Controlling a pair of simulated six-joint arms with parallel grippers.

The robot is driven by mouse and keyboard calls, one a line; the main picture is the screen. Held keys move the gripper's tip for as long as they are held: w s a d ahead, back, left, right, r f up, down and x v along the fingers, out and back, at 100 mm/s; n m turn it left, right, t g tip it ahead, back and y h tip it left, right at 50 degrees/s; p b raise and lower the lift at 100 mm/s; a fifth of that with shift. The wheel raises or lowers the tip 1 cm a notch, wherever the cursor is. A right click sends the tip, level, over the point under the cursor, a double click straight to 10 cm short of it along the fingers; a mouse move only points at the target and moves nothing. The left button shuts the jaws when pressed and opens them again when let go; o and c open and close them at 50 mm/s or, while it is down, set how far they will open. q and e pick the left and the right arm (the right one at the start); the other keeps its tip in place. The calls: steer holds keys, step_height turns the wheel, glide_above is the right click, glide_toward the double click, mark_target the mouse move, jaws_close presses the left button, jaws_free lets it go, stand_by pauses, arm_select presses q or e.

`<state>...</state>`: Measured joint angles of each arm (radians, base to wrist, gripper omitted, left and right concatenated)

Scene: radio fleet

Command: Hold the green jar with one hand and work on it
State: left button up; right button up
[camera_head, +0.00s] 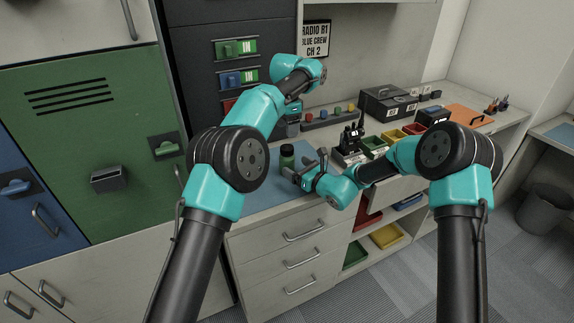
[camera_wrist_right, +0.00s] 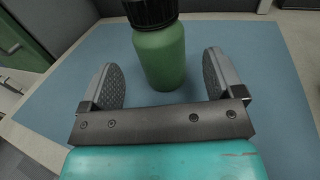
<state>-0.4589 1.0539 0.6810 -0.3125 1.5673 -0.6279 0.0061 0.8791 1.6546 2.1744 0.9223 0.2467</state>
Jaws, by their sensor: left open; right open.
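The green jar (camera_head: 287,159) with a black lid stands upright on the blue mat (camera_head: 262,180) on the counter. In the right wrist view the jar (camera_wrist_right: 161,55) is centred between the finger pads, near their tips, with a gap on each side. My right gripper (camera_head: 304,166) is open and empty, just right of the jar; it also shows in the right wrist view (camera_wrist_right: 163,75). My left gripper (camera_head: 291,128) is behind and above the jar, pointing down. It is partly hidden by its own arm, and nothing shows in it.
A black radio stand (camera_head: 351,142) is right of the mat. Red, yellow and green bins (camera_head: 394,136), a black case (camera_head: 388,103) and a strip of coloured knobs (camera_head: 328,117) stand further along the counter. A tall dark cabinet (camera_head: 205,90) rises behind the left arm.

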mark_target(293, 164)
steer(key=shift+x, duration=2.6)
steer(key=shift+c, duration=0.2)
jaws_close()
arm_select(q)
steer(key=m, duration=2.2)
steer(key=shift+f, duration=0.15)
